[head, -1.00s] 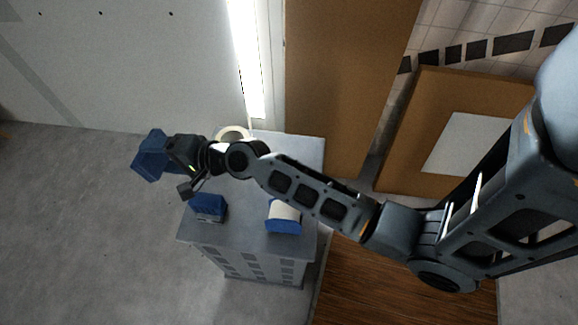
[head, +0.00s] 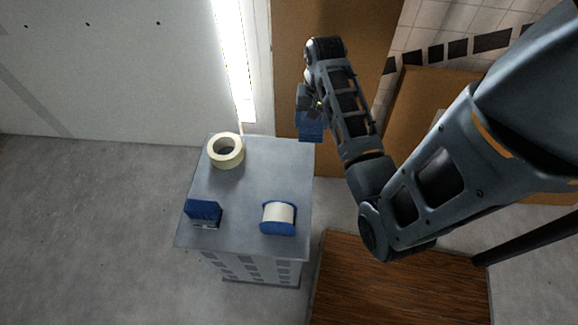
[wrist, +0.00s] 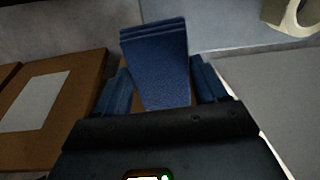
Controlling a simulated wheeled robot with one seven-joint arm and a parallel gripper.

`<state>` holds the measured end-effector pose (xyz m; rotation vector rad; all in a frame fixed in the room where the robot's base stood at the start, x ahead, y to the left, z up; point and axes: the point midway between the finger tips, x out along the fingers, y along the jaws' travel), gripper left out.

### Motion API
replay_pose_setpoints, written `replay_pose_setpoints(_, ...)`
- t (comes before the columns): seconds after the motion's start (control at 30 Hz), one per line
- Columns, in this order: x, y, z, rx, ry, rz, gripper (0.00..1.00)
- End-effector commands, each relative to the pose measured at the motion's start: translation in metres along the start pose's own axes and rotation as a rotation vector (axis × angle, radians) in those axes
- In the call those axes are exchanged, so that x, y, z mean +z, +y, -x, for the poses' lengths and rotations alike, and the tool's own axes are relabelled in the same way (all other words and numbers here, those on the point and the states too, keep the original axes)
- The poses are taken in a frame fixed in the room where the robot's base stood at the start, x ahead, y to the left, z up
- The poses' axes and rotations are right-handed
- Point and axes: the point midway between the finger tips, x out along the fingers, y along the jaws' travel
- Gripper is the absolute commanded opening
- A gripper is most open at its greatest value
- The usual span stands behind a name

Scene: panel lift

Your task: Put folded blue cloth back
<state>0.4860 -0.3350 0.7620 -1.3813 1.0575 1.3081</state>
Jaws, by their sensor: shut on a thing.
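The folded blue cloth (wrist: 158,65) fills the middle of the wrist view, between the fingers of my gripper (wrist: 160,90). In the head view my gripper (head: 311,106) is at the upper middle, partly behind my arm. The cloth (head: 312,126) hangs below it there, in front of a brown panel and right of the grey cabinet top. My gripper is shut on the cloth and holds it in the air.
The grey cabinet (head: 255,180) bears a cream tape roll (head: 213,150), a small blue object (head: 204,212) and a white-and-blue spool (head: 278,218). The middle of its top is clear. A tall brown panel (head: 290,60) stands behind. A wood-grain surface (head: 400,285) lies at the lower right.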

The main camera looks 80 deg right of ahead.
Motion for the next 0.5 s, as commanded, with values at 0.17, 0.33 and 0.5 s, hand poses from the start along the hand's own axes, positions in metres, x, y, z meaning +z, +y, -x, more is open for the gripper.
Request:
replay_pose_setpoints(0.17, 0.006, 0.033, 0.008, 0.057, 0.001, -0.054, 0.47)
replay_pose_setpoints(0.33, 0.018, 0.022, -0.003, 0.066, -0.001, -0.056, 0.47)
replay_pose_setpoints(0.5, 0.038, -0.007, -0.026, 0.065, -0.001, -0.055, 0.47)
